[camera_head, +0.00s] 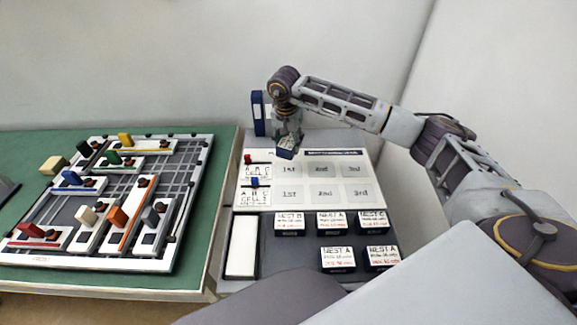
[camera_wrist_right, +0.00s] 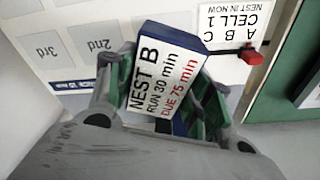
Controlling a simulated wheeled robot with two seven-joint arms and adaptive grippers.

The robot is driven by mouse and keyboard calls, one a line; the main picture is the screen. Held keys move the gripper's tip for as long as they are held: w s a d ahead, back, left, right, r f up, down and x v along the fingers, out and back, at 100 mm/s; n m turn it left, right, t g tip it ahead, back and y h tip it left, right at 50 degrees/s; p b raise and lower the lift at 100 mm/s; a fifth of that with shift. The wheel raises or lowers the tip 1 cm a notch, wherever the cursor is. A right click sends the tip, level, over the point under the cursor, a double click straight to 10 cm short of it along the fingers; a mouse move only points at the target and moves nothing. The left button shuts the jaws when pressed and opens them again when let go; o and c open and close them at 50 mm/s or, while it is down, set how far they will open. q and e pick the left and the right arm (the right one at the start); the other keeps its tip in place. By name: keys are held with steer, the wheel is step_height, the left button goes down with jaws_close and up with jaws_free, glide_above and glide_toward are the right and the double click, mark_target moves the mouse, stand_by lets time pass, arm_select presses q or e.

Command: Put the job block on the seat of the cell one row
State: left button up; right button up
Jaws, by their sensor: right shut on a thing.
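My right gripper (camera_head: 287,143) is shut on a job block (camera_head: 286,153), a dark blue block with a white label. In the right wrist view the block (camera_wrist_right: 165,75) sits tilted between the green finger pads, reading NEST B, RUN 30 min, DUE 75 min. The block is over the far edge of the white board, near the 1st seat (camera_head: 289,170) of the upper, cell one row. The 2nd seat (camera_head: 321,170) and 3rd seat (camera_head: 353,170) look empty. Whether the block touches the board cannot be told. My left gripper is not in view.
Several other labelled blocks (camera_head: 331,222) stand on a dark tray (camera_head: 295,250) before the board. A red pointer (camera_head: 248,159) and a blue pointer (camera_head: 254,183) stand at its left. A blue binder (camera_head: 258,114) stands behind. A frame with coloured blocks (camera_head: 118,200) fills the green table.

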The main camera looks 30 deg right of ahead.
step_height(320, 180, down, 4)
steer(key=shift+f, duration=0.7)
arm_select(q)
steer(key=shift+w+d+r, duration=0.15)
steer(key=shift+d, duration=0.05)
arm_select(e)
steer(key=shift+f+p, duration=0.3)
steer(key=shift+f, duration=1.5)
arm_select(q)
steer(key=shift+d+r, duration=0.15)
arm_select(e)
steer(key=shift+f, duration=0.1)
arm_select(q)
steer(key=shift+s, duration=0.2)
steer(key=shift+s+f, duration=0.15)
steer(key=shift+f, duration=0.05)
arm_select(e)
steer(key=shift+f, duration=0.2)
